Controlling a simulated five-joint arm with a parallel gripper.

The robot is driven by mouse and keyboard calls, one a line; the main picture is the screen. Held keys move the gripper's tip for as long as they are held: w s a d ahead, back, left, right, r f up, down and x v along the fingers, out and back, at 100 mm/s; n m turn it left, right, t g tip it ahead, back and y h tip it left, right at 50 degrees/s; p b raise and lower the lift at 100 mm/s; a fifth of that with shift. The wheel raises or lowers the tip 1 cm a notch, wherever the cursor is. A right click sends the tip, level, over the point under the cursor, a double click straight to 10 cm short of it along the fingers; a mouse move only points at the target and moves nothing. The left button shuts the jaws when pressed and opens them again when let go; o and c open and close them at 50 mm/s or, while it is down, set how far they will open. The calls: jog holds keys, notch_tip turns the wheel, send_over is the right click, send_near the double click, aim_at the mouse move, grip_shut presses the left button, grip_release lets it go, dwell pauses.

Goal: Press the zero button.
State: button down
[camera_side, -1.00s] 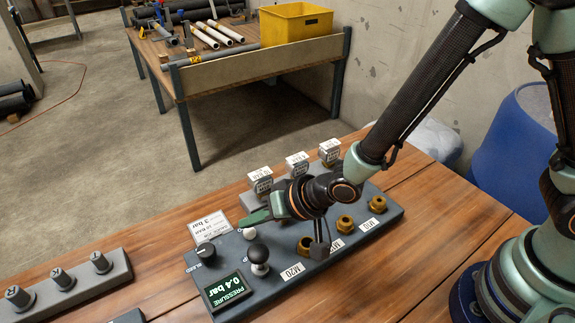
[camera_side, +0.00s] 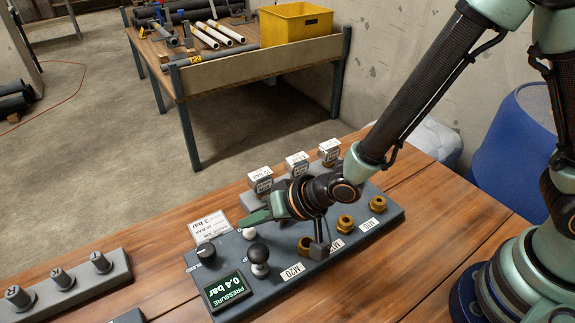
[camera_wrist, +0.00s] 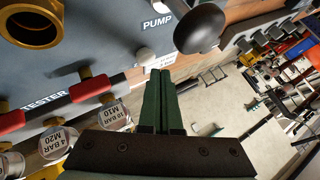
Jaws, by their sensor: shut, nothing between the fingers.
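A small round white button (camera_side: 249,233), which appears to be the zero button, is on the grey tester panel (camera_side: 220,270), beside the dark pump knob. The button also shows in the wrist view (camera_wrist: 145,56), just past my fingertips; its label is not readable. My gripper (camera_side: 243,221) has green fingers and is shut and empty. Its tips are very close to the button, and I cannot tell whether they touch it. In the wrist view the closed fingers (camera_wrist: 160,76) point toward the button and a white card. The pressure display (camera_side: 227,288) reads 0.4 bar.
The black pump knob (camera_side: 259,259) and a dial (camera_side: 206,252) stand close to the button. Brass ports (camera_side: 346,223) line the panel's front. Capped fittings (camera_side: 297,163) stand behind. A white card (camera_side: 211,228) lies at the panel's far edge. A grey strip with knobs (camera_side: 65,281) lies left.

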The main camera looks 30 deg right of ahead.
aim_at(255, 236)
jog(key=shift+f, duration=0.1)
jog(key=shift+f, duration=0.3)
jog(key=shift+f, duration=0.45)
dwell(0.7)
jog(key=shift+r, duration=0.15)
dwell(0.3)
jog(key=shift+r, duration=0.75)
jog(key=shift+r, duration=2.45)
